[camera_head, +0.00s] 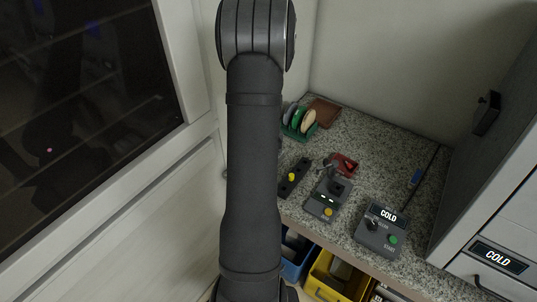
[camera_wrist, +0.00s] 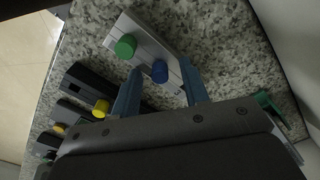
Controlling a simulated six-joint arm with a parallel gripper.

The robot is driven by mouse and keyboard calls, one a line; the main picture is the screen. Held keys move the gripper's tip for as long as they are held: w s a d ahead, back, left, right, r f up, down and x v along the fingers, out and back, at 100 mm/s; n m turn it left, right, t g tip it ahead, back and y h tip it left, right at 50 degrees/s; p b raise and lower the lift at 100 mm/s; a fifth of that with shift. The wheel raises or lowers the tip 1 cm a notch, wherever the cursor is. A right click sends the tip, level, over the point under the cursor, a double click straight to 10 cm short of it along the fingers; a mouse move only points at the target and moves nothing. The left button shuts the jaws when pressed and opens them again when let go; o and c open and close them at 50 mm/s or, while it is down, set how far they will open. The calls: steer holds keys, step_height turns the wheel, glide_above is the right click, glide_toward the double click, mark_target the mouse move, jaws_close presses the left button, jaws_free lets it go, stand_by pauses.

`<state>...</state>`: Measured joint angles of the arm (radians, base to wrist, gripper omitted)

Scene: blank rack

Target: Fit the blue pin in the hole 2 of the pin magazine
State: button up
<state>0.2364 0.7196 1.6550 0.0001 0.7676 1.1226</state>
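In the wrist view, the blue pin (camera_wrist: 160,71) stands in a pale grey block (camera_wrist: 146,48) with a green pin (camera_wrist: 125,46) to its left. My gripper (camera_wrist: 161,65) is open, with one finger on each side of the blue pin and a visible gap on both sides. A black block (camera_wrist: 78,88) with a yellow pin (camera_wrist: 101,108) lies to the left. In the head view this black block (camera_head: 302,168) and its yellow pin (camera_head: 291,177) show right of my arm. My arm hides the blue pin and gripper there. I cannot tell which block is the magazine, nor its hole numbers.
On the speckled counter stand a grey device (camera_head: 325,197) with a yellow button and a control box (camera_head: 381,233) marked COLD. A rack of discs (camera_head: 300,122) stands at the back. Open blue and yellow bins (camera_head: 335,279) sit below the counter edge.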

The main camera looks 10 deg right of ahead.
step_height(320, 180, up, 17)
steer(key=shift+r, duration=0.2)
stand_by(0.4)
steer(key=shift+f, duration=0.1)
stand_by(0.3)
step_height(320, 180, down, 17)
steer(key=shift+f, duration=0.1)
stand_by(0.5)
